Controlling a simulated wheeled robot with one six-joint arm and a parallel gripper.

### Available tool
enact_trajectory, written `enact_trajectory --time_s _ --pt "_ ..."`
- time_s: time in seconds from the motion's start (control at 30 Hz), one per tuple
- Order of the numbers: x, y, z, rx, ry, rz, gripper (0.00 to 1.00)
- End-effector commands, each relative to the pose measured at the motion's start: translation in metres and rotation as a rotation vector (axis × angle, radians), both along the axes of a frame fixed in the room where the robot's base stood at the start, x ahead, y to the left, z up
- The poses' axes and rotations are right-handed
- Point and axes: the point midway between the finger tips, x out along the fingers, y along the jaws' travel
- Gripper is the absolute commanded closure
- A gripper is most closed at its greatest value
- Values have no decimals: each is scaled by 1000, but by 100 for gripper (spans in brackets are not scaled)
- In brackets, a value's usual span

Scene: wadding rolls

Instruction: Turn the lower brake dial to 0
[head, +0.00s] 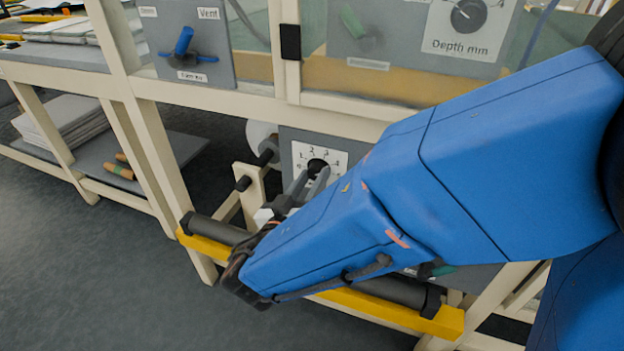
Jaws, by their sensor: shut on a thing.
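The lower brake dial (318,165) is a small black knob on a white numbered plate (334,152), set in a grey panel low on the cream frame. Some digits show above and left of the knob; the rest of the scale is partly covered by my arm. My gripper (312,180) reaches up to the dial from below, its two grey fingers at the knob and shut on it. The fingers hide much of the knob, and I cannot tell which digit its pointer faces.
A yellow bar (390,309) and dark roller (394,290) run below the panel, behind my blue arm. Above are a blue-handled valve (184,42) marked Vent and a Depth mm dial (468,14). Stacked sheets (68,122) lie on a left shelf. The floor at front left is clear.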

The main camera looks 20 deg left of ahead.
Motion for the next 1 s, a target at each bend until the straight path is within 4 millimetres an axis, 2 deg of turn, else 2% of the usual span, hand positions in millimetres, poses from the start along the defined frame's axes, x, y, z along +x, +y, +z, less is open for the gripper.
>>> enact_trajectory --time_s 0.27,1.0 --pt "0 0 0 -167 13 0 91" --pt "0 0 0 -863 68 1 91"
